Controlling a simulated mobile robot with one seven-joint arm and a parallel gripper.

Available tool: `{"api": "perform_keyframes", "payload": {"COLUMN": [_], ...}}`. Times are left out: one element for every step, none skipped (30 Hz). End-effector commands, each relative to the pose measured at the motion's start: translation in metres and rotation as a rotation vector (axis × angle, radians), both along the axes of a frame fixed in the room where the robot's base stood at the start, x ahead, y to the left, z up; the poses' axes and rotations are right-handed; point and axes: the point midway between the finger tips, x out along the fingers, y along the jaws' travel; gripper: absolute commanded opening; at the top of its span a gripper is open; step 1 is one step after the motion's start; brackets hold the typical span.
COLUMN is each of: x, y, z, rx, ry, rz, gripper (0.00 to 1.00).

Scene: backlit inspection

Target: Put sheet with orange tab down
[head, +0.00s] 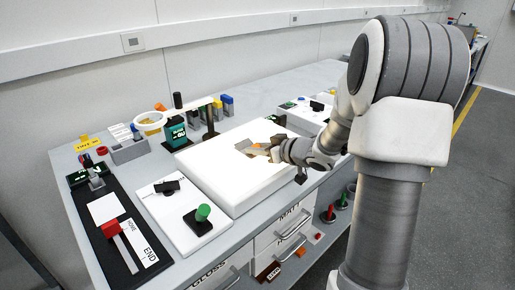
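My gripper (270,149) is over the white glowing light panel (222,178) near the middle of the bench. A small tan and orange piece (247,147) shows at the gripper's tip, seemingly the orange-tab sheet. The view is too small to tell whether the fingers hold it or whether it touches the panel. My arm hides part of the panel's right side.
Left of the panel stand a white board with a green knob (203,212) and a black slide with a red handle (111,229). Behind are a teal box (175,133), a yellow-rimmed cup (150,121) and a grey bin (129,149). Drawers line the front.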

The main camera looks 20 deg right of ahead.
Motion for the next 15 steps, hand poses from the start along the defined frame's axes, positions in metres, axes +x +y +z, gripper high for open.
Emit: {"api": "perform_keyframes", "payload": {"x": [0.0,0.0,-0.0001,-0.0001,-0.0002,-0.0001,-0.0001,-0.0001,-0.0001,-0.0001,-0.0001,-0.0001,-0.0001,-0.0001,0.0], "y": [0.0001,0.0001,0.0002,0.0002,0.0002,0.0001,0.0001,0.0001,0.0002,0.0001,0.0001,0.0001,0.0001,0.0001,0.0], "z": [0.0,0.0,0.0,0.0,0.0,0.0001,0.0001,0.0001,0.0001,0.0001,0.0001,0.0002,0.0007,0.0017,0.0041], "rx": [0.0,0.0,0.0,0.0,0.0,0.0,0.0,0.0,0.0,0.0,0.0,0.0,0.0,0.0,-0.001], "ry": [0.001,0.001,0.001,0.001,0.001,0.001,0.001,0.001,0.001,0.001,0.001,0.001,0.0,0.0,0.0], "rz": [0.0,0.0,0.0,0.0,0.0,0.0,0.0,0.0,0.0,0.0,0.0,0.0,0.0,0.0,0.0], "gripper": [0.4,0.45,0.53,0.58,0.61,0.61,0.61,0.61,0.61,0.61,0.61,0.61,0.61,0.61,0.61]}}
